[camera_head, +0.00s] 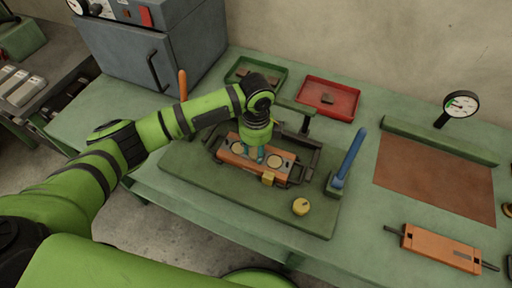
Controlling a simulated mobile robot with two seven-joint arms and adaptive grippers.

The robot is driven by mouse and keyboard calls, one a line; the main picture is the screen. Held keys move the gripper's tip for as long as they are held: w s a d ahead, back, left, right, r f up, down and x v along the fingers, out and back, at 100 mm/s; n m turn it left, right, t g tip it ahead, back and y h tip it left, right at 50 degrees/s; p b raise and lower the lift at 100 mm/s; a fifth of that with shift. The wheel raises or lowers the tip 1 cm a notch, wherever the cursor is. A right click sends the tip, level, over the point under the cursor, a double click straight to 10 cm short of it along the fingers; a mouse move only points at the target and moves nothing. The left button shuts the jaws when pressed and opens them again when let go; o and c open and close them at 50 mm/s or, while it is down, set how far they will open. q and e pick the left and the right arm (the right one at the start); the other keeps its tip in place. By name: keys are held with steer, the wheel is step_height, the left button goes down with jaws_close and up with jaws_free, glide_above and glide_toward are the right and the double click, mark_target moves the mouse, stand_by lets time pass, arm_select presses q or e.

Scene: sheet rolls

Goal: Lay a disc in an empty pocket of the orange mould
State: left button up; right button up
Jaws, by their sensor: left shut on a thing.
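The orange mould (269,174) lies in a dark frame on the green base plate near the middle of the bench. Two pale round spots (276,161) show on its top, one on each side of my left gripper; I cannot tell whether they are discs or bare pockets. My left gripper (253,155) points down over the middle of the mould. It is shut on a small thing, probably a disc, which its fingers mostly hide. I cannot tell whether that thing touches the mould. My right gripper is not in view.
A green tray (275,89) and a red tray (347,112) lie behind. An orange plate with handles (435,247) lies at front right, near a brown sheet (433,180).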

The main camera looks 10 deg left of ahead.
arm_select(q)
steer(key=shift+s+f, duration=0.1)
steer(key=shift+f, duration=0.05)
steer(key=o, duration=1)
steer(key=shift+o, duration=0.2)
step_height(320, 180, up, 12)
stand_by(0.4)
